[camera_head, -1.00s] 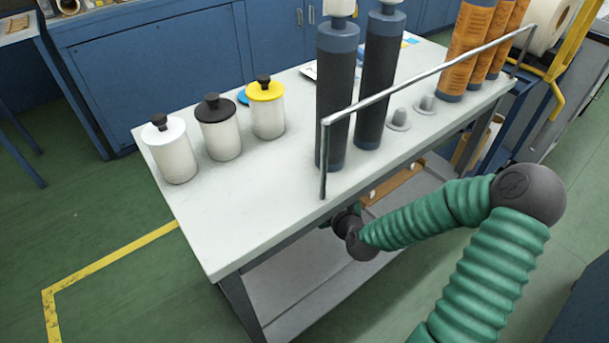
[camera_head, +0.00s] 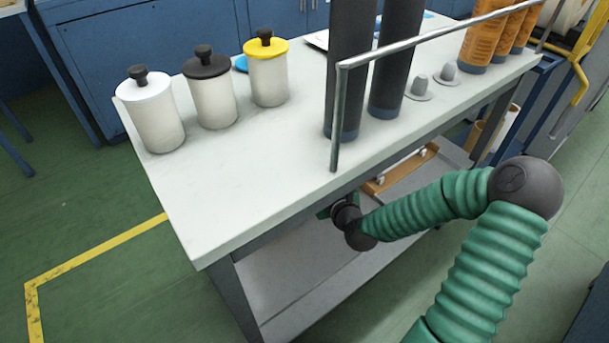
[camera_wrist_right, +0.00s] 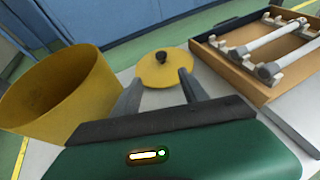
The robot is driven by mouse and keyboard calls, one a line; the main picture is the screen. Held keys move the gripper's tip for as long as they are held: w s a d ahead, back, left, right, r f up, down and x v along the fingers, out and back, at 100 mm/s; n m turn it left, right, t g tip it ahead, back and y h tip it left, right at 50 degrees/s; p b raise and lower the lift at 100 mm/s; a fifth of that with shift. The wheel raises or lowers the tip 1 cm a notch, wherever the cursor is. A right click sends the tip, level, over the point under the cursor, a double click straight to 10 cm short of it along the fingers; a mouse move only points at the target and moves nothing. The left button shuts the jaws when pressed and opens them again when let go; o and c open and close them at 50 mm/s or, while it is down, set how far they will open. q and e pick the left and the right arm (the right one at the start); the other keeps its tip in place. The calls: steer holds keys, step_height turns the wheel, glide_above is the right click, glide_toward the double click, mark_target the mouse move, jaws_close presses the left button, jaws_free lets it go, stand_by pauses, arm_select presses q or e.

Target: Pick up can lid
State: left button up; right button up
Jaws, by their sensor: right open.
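In the right wrist view a round yellow can lid (camera_wrist_right: 156,72) with a black knob lies flat on a light grey surface. My right gripper (camera_wrist_right: 160,77) is open, its two fingers pointing toward the lid with nothing between them. The fingertips overlap the lid's near edge in the picture; I cannot tell whether they touch. An open yellow can (camera_wrist_right: 62,92) stands to the left of the fingers. In the head view my right arm reaches under the table top, and its gripper is mostly hidden there. My left gripper is not in view.
A wooden tray (camera_wrist_right: 240,70) with white rods lies right of the lid. In the head view, the table top (camera_head: 230,190) bears three lidded canisters (camera_head: 210,95), dark cylinders (camera_head: 390,75), orange cylinders (camera_head: 490,35) and a metal rail (camera_head: 440,40). The lower shelf (camera_head: 300,270) has bare room.

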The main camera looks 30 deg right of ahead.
steer(key=b+x, duration=0.5)
steer(key=x, duration=0.6)
steer(key=shift+s+d+f, duration=0.15)
steer(key=b+x, duration=0.4)
steer(key=x, duration=0.1)
steer(key=shift+d, duration=0.1)
jaws_close()
